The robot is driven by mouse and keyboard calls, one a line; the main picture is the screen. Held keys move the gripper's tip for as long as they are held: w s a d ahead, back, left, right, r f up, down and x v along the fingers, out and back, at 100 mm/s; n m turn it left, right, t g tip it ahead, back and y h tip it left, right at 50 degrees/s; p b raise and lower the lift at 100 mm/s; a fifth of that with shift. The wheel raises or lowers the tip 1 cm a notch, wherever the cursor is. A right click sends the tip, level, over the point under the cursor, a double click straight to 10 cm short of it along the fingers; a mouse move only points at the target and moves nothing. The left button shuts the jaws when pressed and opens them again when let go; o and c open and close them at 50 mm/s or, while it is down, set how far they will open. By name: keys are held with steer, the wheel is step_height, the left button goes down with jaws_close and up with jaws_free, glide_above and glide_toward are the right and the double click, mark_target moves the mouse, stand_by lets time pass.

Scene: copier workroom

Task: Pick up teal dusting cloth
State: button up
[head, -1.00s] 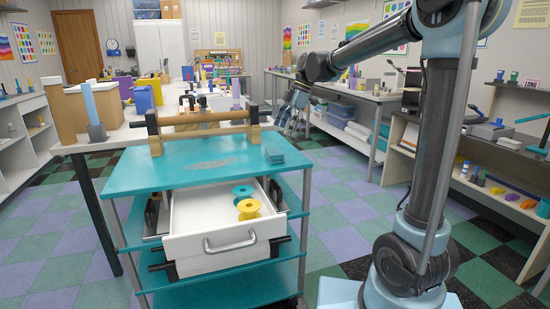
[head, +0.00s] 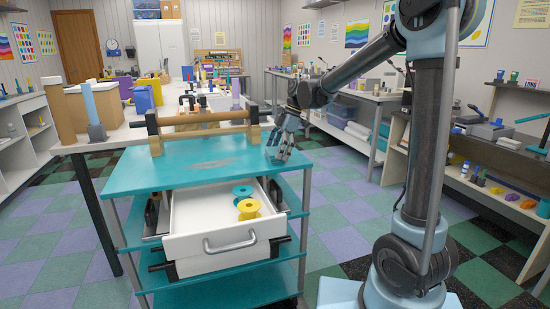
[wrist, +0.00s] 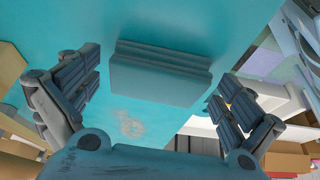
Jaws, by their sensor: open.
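The teal dusting cloth (wrist: 160,73) is a folded, layered block lying on the teal top of the cart (head: 190,168). In the wrist view it sits beyond my gripper's palm, between the two spread fingers, with a clear gap on each side. In the head view my gripper (head: 278,154) is over the right part of the cart top and hides the cloth. The gripper is open and empty, pointing down. I cannot tell its exact height above the cloth.
A wooden rail (head: 205,116) on two blocks stands along the cart's back edge. The open white drawer (head: 225,241) below holds a teal spool (head: 242,191) and a yellow spool (head: 248,209). The middle of the cart top is clear.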

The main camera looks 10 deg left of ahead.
steer(key=c, duration=0.9)
steer(key=shift+r, duration=0.1)
step_height(320, 180, up, 10)
steer(key=shift+f, duration=0.1)
